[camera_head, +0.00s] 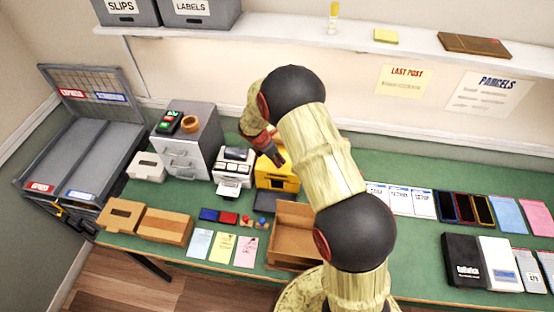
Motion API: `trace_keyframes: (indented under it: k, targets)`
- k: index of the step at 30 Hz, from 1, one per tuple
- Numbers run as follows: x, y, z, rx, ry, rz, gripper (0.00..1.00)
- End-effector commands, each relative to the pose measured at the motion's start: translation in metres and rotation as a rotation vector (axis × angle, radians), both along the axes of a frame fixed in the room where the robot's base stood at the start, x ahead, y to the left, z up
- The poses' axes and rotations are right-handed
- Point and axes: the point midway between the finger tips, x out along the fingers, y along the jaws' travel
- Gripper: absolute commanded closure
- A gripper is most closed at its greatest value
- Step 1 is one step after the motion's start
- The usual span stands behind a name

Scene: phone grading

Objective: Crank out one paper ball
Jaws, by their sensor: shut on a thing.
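A yellow box-like machine (277,181) with a dark slot in its front stands on the green bench, partly behind my arm. My gripper (277,156) is at its top, mostly covered by my own wrist and arm. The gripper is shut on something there. The thing between its fingers is hidden, and I cannot make out a crank. I see no paper ball at the machine. A dark flat tray (272,201) lies in front of the machine. An open brown wooden box (292,238) stands nearer the front edge, partly covered by my arm.
A white label printer (234,168) stands close left of the machine, beside a grey drawer cabinet (186,146). Phones (464,208) and boxes fill the right. A shelf (400,46) runs above.

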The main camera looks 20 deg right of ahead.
Motion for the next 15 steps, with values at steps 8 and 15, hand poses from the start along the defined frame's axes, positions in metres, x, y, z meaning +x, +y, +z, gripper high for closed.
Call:
trace_keyframes:
  k: [8, 15]
  targets:
    - [0.0026, 0.0016, 0.0002, 0.001, -0.003, -0.030, 1.00]
    - [0.0078, 0.0063, -0.0008, 0.000, -0.002, -0.160, 1.00]
